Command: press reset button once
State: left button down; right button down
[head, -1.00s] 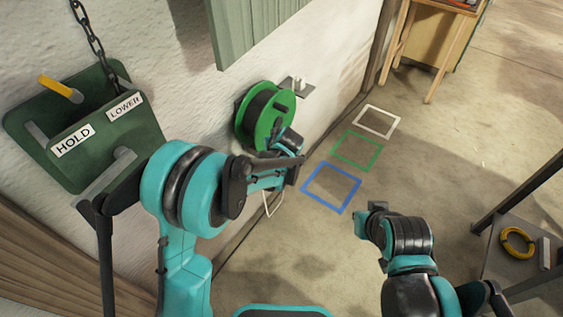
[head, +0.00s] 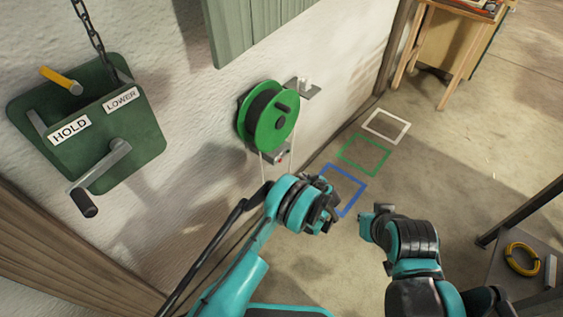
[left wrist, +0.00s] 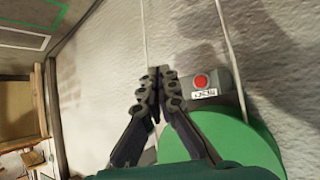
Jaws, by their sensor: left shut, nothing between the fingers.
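The red reset button (left wrist: 200,82) sits on a small grey box with a white label, on the wall beside the green reel, in the left wrist view. In the head view the button box (head: 283,157) shows just below the green reel (head: 268,118). My left gripper (left wrist: 158,74) is shut and empty, its fingertips to the left of the button and apart from it in the wrist picture. In the head view my left gripper (head: 325,212) is below and right of the box. My right gripper (head: 376,212) is over the floor; its fingers are too unclear to judge.
A green winch box (head: 105,135) with HOLD and LOWER labels and a crank hangs at left. White cord runs down from the reel. Blue (head: 343,190), green and white squares mark the floor. A yellow ring (head: 522,259) lies on a shelf at right.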

aim_at(280, 160)
pick_arm(q)
jog(key=w+a, duration=0.5)
jog(key=a, duration=0.2)
jog(key=shift+w, duration=0.15)
dwell(0.4)
jog(key=shift+a, duration=0.15)
dwell(1.2)
jog(key=shift+w+a, duration=0.2)
jog(key=shift+a, duration=0.05)
jog(key=shift+w+a+r, duration=0.1)
jog(key=shift+w+a, duration=0.25)
jog(key=shift+a, duration=0.1)
dwell(0.8)
dwell(0.3)
jog(key=shift+s+d, duration=0.6)
jog(key=shift+d, duration=0.15)
jog(key=shift+d, duration=0.1)
